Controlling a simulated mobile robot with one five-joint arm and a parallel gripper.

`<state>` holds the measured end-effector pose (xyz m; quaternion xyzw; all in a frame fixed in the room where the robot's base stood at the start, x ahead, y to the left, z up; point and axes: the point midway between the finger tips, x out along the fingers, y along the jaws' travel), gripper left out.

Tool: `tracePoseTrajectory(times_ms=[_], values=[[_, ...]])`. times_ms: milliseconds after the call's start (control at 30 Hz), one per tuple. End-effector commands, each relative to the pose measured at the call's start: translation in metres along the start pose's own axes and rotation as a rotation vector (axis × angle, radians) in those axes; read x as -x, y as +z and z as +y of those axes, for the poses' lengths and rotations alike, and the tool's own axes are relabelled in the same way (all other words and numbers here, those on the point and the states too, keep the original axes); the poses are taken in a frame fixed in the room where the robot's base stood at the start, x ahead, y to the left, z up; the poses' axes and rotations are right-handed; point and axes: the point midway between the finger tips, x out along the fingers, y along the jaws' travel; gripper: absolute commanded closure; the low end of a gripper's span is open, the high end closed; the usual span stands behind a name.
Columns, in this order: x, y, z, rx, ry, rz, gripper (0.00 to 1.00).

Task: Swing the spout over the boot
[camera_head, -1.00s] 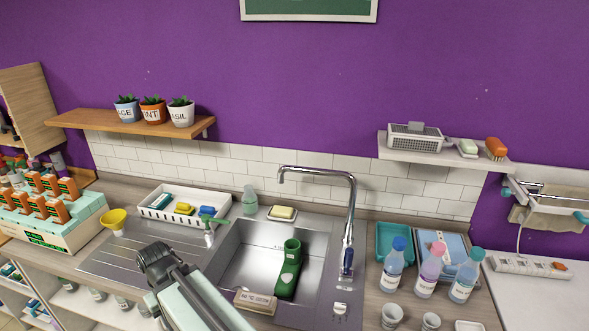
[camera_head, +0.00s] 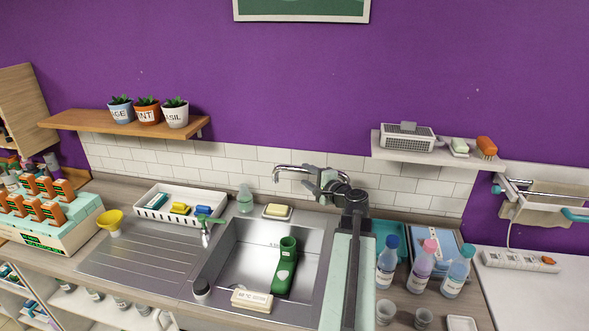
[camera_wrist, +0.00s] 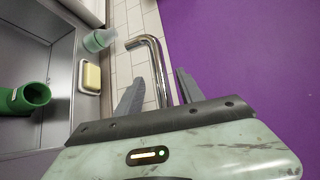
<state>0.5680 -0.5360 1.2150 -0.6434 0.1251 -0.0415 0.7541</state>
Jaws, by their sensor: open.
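The chrome spout (camera_head: 294,167) rises behind the sink, and its tip hangs over the sink's back edge, left of my gripper. The green boot (camera_head: 285,266) stands in the sink, below the spout tip and slightly right of it. My gripper (camera_head: 324,181) is up at the right part of the spout; my arm hides the tap's column. In the wrist view the spout (camera_wrist: 157,62) runs between my open fingers (camera_wrist: 160,78), with a gap showing on each side. The boot's open top (camera_wrist: 34,95) shows at the left edge there.
A soap dish (camera_head: 278,211) and a pale green bottle (camera_head: 245,199) stand behind the sink. Several bottles (camera_head: 423,266) and cups stand on the right counter, close to my arm. A shelf (camera_head: 439,158) juts from the wall at the right. A labelled block (camera_head: 252,300) lies at the sink's front.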

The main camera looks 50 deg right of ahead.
Motion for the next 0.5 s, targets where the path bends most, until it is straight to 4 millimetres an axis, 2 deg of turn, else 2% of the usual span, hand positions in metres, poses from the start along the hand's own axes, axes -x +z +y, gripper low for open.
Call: tracePoseTrajectory(times_ms=[233, 500], values=[[-0.017, 0.001, 0.001, 0.002, 0.002, -0.005, 0.55], [-0.067, 0.002, 0.002, 0.002, 0.003, -0.007, 0.55]])
